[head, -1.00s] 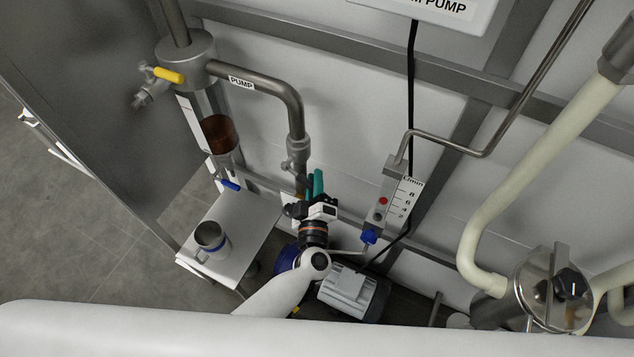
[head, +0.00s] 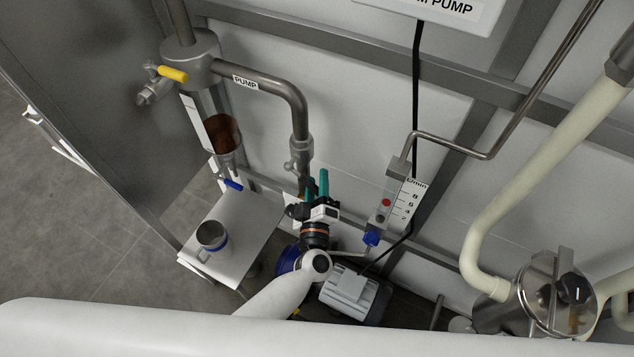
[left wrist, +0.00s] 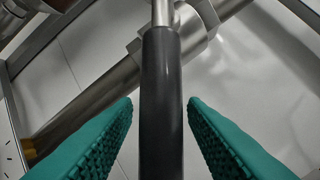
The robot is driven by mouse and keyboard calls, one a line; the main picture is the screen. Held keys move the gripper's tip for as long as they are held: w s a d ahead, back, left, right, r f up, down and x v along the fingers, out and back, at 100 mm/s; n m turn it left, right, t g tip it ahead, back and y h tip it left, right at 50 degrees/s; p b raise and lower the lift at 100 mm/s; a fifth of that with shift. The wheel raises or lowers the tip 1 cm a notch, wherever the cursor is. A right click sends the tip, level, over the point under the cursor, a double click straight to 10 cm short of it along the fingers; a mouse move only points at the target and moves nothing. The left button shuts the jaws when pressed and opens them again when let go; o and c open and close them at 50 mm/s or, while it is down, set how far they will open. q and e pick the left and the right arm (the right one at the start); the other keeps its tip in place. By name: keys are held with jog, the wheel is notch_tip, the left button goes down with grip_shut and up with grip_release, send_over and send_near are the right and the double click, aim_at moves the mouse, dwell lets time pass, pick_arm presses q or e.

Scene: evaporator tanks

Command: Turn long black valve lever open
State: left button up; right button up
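The long black valve lever (left wrist: 161,100) runs up the middle of the left wrist view. Its bare metal stem leads to a steel valve body (left wrist: 192,30) on a pipe. My left gripper (left wrist: 160,112) has its two teal fingers open, one on each side of the lever, with a gap showing on both sides. In the head view, my left gripper (head: 317,184) is beside the lower end of the pipe marked PUMP (head: 300,115). I cannot make out the black lever there. My right gripper is not in view.
A flowmeter (head: 393,197) with a blue knob stands right of the gripper. A grey motor (head: 350,290) lies below it. A small white table (head: 245,225) with a metal cup (head: 211,236) is to the left. A steel-lidded vessel (head: 545,295) stands at right.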

pick_arm(q)
jog(key=s+b, duration=0.2)
jog(key=s, duration=1)
jog(key=shift+d+f, duration=0.2)
jog(key=shift+f, duration=0.25)
jog(key=shift+c, duration=0.6)
